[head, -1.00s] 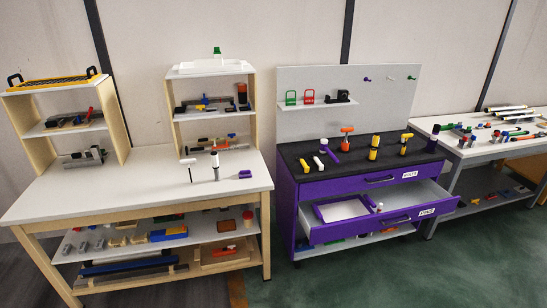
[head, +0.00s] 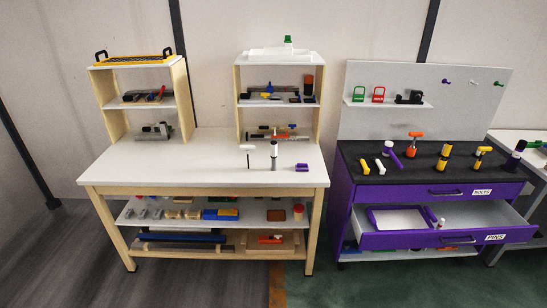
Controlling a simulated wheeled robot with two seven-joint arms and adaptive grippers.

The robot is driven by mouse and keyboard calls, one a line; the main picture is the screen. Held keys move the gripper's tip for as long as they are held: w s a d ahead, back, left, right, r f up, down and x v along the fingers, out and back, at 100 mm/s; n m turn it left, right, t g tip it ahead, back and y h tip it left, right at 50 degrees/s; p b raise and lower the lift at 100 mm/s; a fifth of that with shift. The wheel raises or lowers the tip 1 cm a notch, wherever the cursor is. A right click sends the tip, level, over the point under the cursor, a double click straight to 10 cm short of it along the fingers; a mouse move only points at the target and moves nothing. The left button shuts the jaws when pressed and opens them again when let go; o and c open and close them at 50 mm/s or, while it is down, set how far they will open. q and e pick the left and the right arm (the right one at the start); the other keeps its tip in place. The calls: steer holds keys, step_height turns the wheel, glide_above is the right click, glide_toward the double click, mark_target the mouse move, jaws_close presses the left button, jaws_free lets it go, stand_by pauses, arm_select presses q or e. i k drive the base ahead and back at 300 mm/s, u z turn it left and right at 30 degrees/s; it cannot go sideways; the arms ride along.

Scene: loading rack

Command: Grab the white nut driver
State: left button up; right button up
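A white T-handled tool (head: 248,150) with a thin dark shaft stands upright on the white workbench top (head: 160,160), near its right front. It looks like the white nut driver, but it is too small to be sure. Beside it on the right stands a tool with a dark upper part and a pale lower part (head: 274,155). A purple piece (head: 302,167) lies further right on the same top. Neither of my grippers is in view.
Two small shelf units (head: 182,100) stand on the workbench, holding tools. To the right is a purple cabinet (head: 343,205) with a dark top carrying several tools and an open drawer (head: 395,240).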

mark_target(274, 144)
steer(key=u, duration=0.4)
steer(key=i, duration=0.9)
steer(key=u, duration=0.6)
steer(key=i, duration=1.4)
steer(key=z, duration=0.3)
